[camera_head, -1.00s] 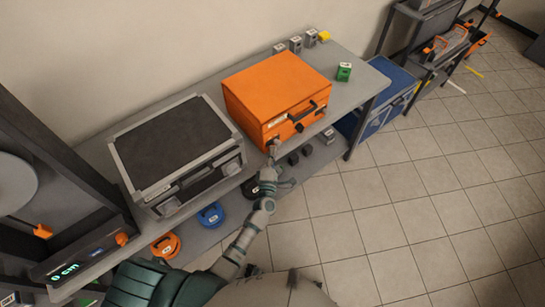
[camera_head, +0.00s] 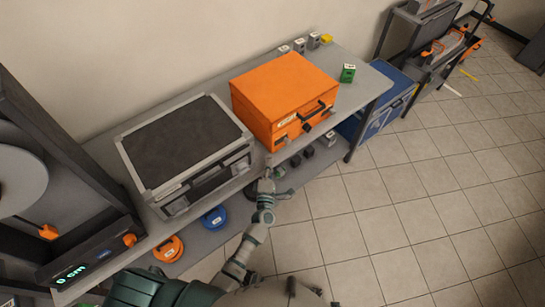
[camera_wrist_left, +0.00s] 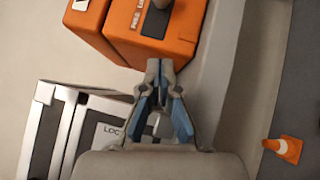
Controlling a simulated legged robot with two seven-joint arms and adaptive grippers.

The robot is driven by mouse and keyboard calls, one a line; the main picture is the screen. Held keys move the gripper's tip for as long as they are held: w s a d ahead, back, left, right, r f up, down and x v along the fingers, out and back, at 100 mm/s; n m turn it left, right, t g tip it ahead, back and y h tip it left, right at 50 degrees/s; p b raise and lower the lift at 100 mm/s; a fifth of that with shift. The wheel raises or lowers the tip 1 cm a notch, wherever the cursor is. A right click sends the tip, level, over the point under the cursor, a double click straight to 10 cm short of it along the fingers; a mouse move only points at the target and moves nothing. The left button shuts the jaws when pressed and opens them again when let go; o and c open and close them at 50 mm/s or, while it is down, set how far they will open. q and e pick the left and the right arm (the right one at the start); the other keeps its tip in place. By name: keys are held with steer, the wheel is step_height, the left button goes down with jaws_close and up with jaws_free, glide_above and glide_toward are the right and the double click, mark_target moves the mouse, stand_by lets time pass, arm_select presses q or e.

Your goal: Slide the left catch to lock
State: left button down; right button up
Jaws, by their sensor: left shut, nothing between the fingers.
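The orange case (camera_head: 285,85) stands closed on the grey bench, with a dark handle (camera_head: 312,113) on its front. Its left catch (camera_head: 281,142) is small in the head view. In the wrist view the orange case (camera_wrist_left: 120,40) shows a dark catch plate with a grey knob (camera_wrist_left: 160,4), cut by the top edge, beside a partly readable label. I cannot tell the catch's position. My left gripper (camera_head: 268,173) is below and in front of the case's left front corner, apart from it. In the wrist view its fingertips (camera_wrist_left: 160,67) are together and empty. My right gripper is not in view.
A grey-framed black case (camera_head: 185,150) stands left of the orange one. A blue disc (camera_head: 214,217) and an orange disc (camera_head: 168,249) lie on the lower shelf. A green block (camera_head: 347,73) stands on the bench's right end. The tiled floor in front is clear.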

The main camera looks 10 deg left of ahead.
arm_select(q)
steer(key=s+d+f, duration=0.1)
steer(key=s+d, duration=0.2)
steer(key=s, duration=0.3)
steer(key=s+d+f+m+g+h, duration=0.1)
steer(key=s+f+m+g+h, duration=0.15)
steer(key=s+f+m, duration=0.4)
steer(key=s+f+m+g+h, duration=0.1)
steer(key=f+m+g+h, duration=0.2)
steer(key=f, duration=0.7)
steer(key=s+d+f+m+g+h, duration=0.1)
steer(key=s+f+m+g, duration=0.25)
steer(key=f+m, duration=0.35)
steer(key=s+a+f+m+g+y, duration=0.1)
steer(key=s+a+f+m+g, duration=0.2)
steer(key=s+f, duration=0.5)
steer(key=s+a+f+m+g+y, duration=0.2)
steer(key=s+a+f+m+g, duration=0.2)
steer(key=s, duration=1.1)
steer(key=a+f+g, duration=0.2)
steer(key=a+f, duration=0.1)
steer(key=f, duration=0.1)
steer(key=shift+a, duration=0.4)
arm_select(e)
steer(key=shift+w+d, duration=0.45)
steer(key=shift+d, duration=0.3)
